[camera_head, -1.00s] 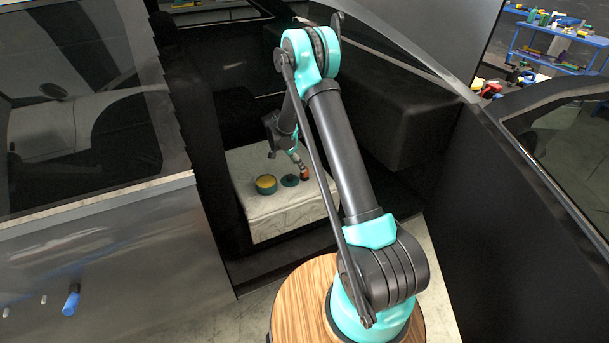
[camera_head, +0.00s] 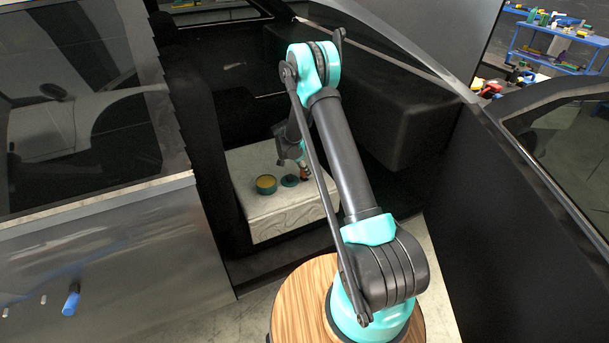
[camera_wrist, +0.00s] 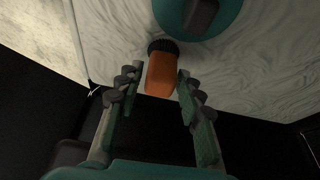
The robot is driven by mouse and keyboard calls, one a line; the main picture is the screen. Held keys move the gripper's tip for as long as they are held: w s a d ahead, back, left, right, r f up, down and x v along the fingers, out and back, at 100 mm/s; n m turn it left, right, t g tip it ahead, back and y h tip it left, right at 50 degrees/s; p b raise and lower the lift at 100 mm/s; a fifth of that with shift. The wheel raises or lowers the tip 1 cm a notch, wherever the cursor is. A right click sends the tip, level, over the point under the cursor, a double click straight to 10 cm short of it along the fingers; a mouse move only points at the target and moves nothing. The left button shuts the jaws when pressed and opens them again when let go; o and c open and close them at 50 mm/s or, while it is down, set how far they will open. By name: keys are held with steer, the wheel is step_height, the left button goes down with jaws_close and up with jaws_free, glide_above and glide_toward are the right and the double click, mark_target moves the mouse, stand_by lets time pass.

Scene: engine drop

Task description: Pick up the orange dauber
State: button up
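The orange dauber (camera_wrist: 160,76) is between the two fingers of my gripper (camera_wrist: 157,80) in the wrist view, with its dark ribbed end toward the top. My gripper is open. Gaps show between the dauber and the fingers on both sides. In the head view the dauber (camera_head: 305,173) is a small orange-brown spot on the right part of the pale block (camera_head: 285,216), with my gripper (camera_head: 304,163) at it. My arm partly covers that area, and contact there cannot be told.
A teal disc with a dark knob (camera_head: 290,181) lies just left of the dauber. A round teal tin with a yellow top (camera_head: 266,184) stands further left. Dark seats and the door frame (camera_head: 490,130) closely surround the block.

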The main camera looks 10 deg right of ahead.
jaws_close()
steer(key=shift+r, duration=0.15)
step_height(320, 180, up, 20)
stand_by(0.4)
steer(key=shift+c, duration=0.7)
jaws_free()
steer(key=c, duration=0.5)
